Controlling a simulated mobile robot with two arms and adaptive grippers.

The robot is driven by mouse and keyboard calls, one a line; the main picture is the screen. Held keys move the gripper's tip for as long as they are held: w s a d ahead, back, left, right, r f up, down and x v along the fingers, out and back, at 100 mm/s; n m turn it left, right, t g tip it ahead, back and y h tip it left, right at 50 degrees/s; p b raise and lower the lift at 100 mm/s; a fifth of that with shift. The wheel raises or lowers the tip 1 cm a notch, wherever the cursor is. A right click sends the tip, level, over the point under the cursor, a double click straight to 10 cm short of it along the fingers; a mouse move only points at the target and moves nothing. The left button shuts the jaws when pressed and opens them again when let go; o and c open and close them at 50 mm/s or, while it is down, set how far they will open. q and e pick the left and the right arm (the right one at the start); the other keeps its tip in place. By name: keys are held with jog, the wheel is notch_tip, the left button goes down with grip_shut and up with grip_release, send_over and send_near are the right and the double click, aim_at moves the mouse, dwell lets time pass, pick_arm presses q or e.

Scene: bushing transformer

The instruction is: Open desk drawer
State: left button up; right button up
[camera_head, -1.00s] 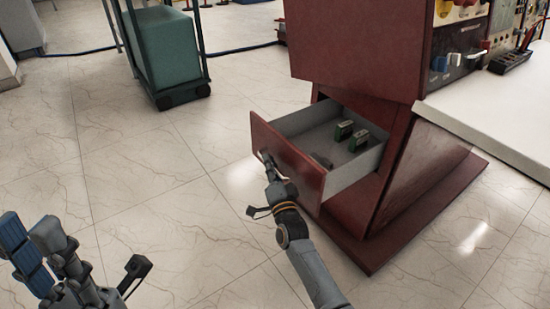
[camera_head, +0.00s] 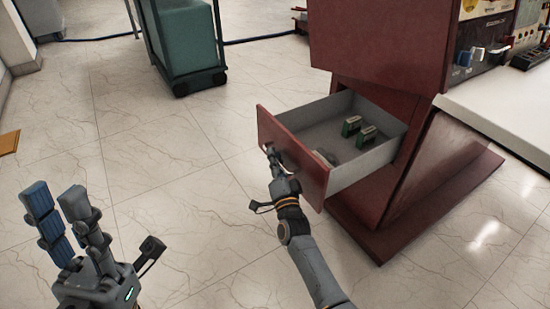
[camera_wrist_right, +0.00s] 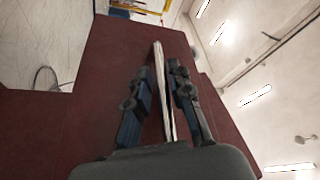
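The dark red desk drawer (camera_head: 296,160) is pulled well out of the red desk pedestal (camera_head: 385,90), and its grey inside shows in the head view. My right gripper (camera_head: 271,154) is at the drawer's front. In the right wrist view its fingers (camera_wrist_right: 160,95) lie on both sides of the pale, thin drawer handle (camera_wrist_right: 160,60), closed around it. The dark red drawer front (camera_wrist_right: 105,70) lies behind them. My left gripper (camera_head: 54,188) is empty at the lower left of the head view, its fingers apart, above the floor.
A white desktop (camera_head: 505,110) adjoins the pedestal at right, with a control panel (camera_head: 490,45) behind. A green wheeled cart (camera_head: 187,38) stands at the back. The tiled floor left of the drawer is clear.

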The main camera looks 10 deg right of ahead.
jog(key=v, duration=1.2)
dwell(0.3)
